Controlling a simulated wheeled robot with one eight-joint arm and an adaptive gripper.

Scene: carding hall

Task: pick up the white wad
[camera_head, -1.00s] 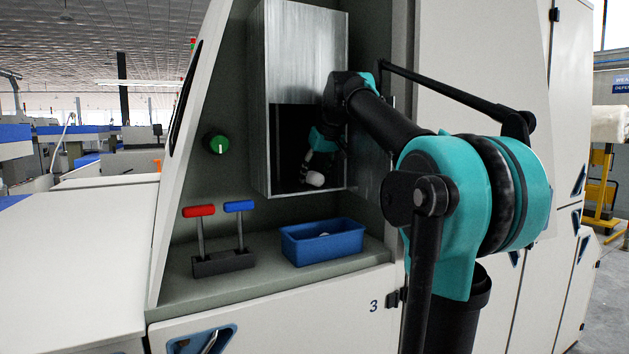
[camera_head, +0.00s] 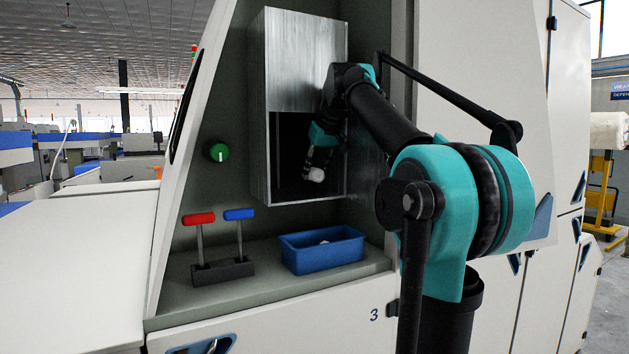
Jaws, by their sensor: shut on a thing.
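The white wad (camera_head: 317,175) is small and pale and shows at the lower front of the dark opening in the metal box (camera_head: 306,62). My gripper (camera_head: 314,168) reaches down into that opening from the upper right. It is shut on the wad, at its fingertips. The fingers are small and dark here, and part of them is hard to make out. I cannot tell whether the wad touches the floor of the opening.
A blue tray (camera_head: 322,265) with something pale inside stands on the ledge below the box. A red-handled lever (camera_head: 199,219) and a blue-handled lever (camera_head: 239,215) stand left of it. A green knob (camera_head: 216,152) is on the back panel. The metal box walls closely border my gripper.

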